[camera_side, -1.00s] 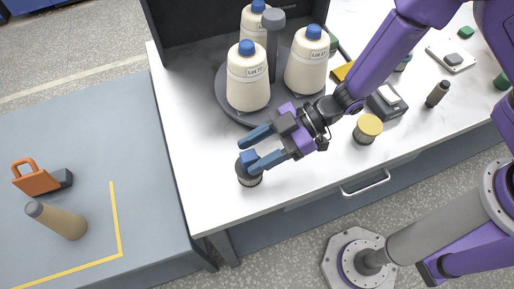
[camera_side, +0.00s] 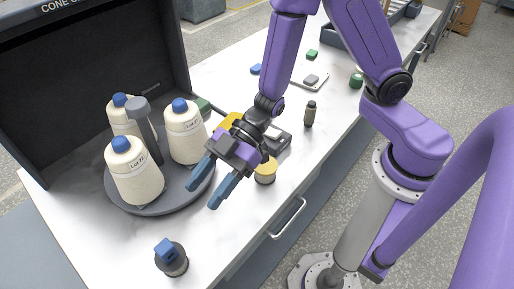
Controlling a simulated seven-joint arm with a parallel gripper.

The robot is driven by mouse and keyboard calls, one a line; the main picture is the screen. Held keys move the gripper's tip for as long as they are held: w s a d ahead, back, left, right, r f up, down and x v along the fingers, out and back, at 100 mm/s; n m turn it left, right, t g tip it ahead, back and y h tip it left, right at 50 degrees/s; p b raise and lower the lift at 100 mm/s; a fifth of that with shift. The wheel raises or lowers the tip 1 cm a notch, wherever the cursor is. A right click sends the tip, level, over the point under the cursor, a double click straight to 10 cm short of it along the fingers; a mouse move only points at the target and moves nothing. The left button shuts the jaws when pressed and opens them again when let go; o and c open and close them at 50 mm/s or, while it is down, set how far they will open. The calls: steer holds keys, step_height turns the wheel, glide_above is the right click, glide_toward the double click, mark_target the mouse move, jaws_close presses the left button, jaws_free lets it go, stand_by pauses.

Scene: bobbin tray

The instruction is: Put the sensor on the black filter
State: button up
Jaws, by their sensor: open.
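A small blue block, seemingly the sensor (camera_side: 165,249), rests on top of the short dark cylinder, seemingly the black filter (camera_side: 175,267), near the front of the white table. The block looks slightly toward the cylinder's left side; whether it lies fully flat I cannot tell. My gripper (camera_side: 201,197) is open and empty, its two blue fingers spread. It is up and to the right of the block, clear of it, beside the round tray's edge.
A dark round tray (camera_side: 186,199) carries several cream cones with blue tops around a grey post. A yellow-topped spool (camera_side: 265,172) stands right of my gripper, with a dark bottle (camera_side: 310,113) farther back. A drawer handle (camera_side: 288,219) juts from the table front. White tabletop is clear around the filter.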

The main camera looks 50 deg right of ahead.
steer(key=d+r+m+t+h, duration=0.35)
steer(key=d+h, duration=0.35)
steer(key=d, duration=0.4)
steer(key=s+d+r+m+g+h, duration=0.2)
steer(key=s+d+h, duration=0.3)
steer(key=s+d, duration=0.7)
steer(key=d+r+g, duration=0.1)
steer(key=d, duration=0.2)
steer(key=shift+r, duration=0.2)
